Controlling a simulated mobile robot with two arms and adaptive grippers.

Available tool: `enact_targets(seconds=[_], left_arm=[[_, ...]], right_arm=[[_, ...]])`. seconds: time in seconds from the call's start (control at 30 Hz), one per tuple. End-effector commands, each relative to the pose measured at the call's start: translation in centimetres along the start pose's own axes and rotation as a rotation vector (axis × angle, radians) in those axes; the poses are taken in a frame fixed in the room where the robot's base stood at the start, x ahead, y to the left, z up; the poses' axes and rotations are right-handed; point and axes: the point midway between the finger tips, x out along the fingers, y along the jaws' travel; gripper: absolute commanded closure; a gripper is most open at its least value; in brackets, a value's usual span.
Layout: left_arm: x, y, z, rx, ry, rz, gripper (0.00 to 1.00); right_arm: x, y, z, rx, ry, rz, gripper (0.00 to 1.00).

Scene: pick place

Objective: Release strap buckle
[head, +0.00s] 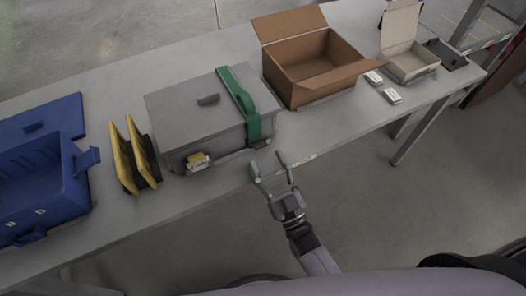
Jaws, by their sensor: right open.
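A grey lidded box (168,112) stands on the table with a green strap (236,94) running over its right part and down the front. The strap's lower front end (254,130) hangs at the box's front right edge. A buckle is too small to make out clearly there. A small yellow and white tag (197,162) sits on the box's front left. My right gripper (273,172) is open and empty, in front of the table edge, below and right of the strap end and apart from it. My left gripper is not in view.
On the long grey table (205,205), a blue crate (75,165) and yellow-black pieces (126,165) stand left. An open cardboard box (300,85), a smaller open box (410,62) and small white packs (391,96) stand right. The front edge near my gripper is clear.

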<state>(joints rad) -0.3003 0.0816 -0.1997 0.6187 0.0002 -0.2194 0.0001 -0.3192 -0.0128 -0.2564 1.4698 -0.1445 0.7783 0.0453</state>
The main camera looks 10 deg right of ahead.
Motion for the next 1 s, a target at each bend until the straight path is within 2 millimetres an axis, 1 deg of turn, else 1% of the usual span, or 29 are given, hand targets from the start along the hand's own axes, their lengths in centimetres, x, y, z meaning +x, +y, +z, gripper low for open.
enact_targets(seconds=[0.03,0.2,0.3,0.4,0.53,0.87,0.97,1.0], left_arm=[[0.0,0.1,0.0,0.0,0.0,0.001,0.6],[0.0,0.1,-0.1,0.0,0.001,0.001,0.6],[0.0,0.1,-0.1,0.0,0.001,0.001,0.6],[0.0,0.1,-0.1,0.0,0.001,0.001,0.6],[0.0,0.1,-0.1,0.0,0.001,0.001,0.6],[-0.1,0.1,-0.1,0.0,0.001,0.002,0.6],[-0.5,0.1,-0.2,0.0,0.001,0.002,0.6],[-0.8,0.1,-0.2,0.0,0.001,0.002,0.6]], right_arm=[[-1.3,0.0,0.1,0.0,-0.005,0.0,0.47],[-4.8,0.0,0.1,-0.001,-0.004,-0.001,0.47],[-6.4,0.0,0.1,-0.002,-0.004,-0.001,0.47],[-7.5,0.0,0.1,-0.001,-0.002,0.0,0.47],[-8.1,0.0,0.0,-0.001,-0.001,0.0,0.47],[-8.2,0.1,-0.1,-0.004,-0.003,0.002,0.47],[-8.5,0.9,-1.1,-0.022,-0.026,0.019,0.47],[-8.7,1.4,-1.8,-0.033,-0.045,0.031,0.47]])
